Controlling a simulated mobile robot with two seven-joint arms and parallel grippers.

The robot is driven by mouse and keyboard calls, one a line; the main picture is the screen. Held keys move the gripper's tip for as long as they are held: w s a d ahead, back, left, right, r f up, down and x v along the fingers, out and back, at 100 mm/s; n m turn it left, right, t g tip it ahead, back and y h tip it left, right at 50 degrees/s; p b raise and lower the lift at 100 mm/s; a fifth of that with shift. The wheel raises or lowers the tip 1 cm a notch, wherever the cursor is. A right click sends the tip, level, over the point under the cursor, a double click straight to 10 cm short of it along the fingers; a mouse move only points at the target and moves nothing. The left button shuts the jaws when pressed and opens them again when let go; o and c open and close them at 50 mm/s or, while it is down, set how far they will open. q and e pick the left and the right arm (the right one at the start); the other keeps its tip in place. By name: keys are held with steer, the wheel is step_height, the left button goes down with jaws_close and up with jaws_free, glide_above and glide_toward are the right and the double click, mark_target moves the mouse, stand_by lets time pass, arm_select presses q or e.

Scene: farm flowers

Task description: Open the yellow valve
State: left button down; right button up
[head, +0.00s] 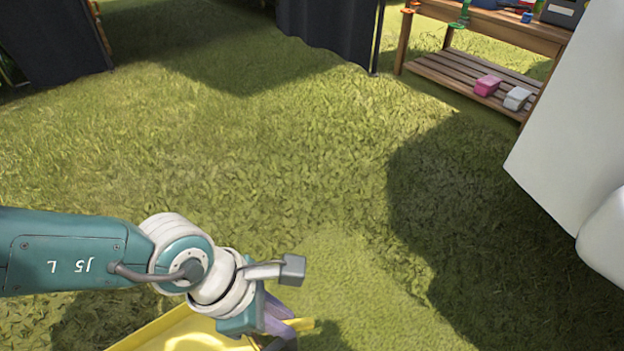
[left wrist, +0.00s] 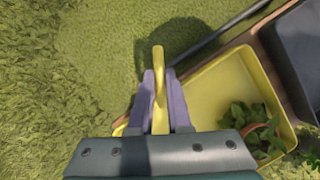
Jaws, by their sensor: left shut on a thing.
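My left gripper (head: 283,325) is low in the head view, its purple fingers pointing down. In the left wrist view the gripper (left wrist: 160,95) is shut on a slim yellow handle (left wrist: 158,62), which runs between the fingers and sticks out past their tips. A short yellow end (head: 304,324) also shows beside the fingers in the head view. It may be the yellow valve's lever; the valve body is hidden, so I cannot tell how it is turned. My right gripper is not in view.
A yellow tray (head: 130,340) is close beside the gripper; in the left wrist view a potted plant (left wrist: 262,130) stands in it. A dark rod (left wrist: 215,38) passes nearby. A wooden table (head: 490,20) holds a pink block (head: 487,86) on its lower shelf. Open grass lies between.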

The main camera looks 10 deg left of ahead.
arm_select(q)
steer(key=n+p, duration=0.1)
steer(key=n+t+p, duration=0.1)
steer(key=n, duration=0.1)
steer(key=shift+s+d+r+n+p, duration=0.2)
steer(key=shift+n+p, duration=0.1)
steer(key=shift+p, duration=0.1)
steer(key=shift+f+n+t+y+p, duration=0.15)
steer(key=shift+n+t+y+p, duration=0.35)
steer(key=shift+n, duration=0.4)
steer(key=shift+a+f+n, duration=0.1)
steer(key=shift+n, duration=0.3)
steer(key=c, duration=0.9)
jaws_free()
steer(key=shift+w, duration=0.1)
steer(key=shift+o, duration=0.2)
steer(key=p+v, duration=1)
steer(key=p, duration=0.1)
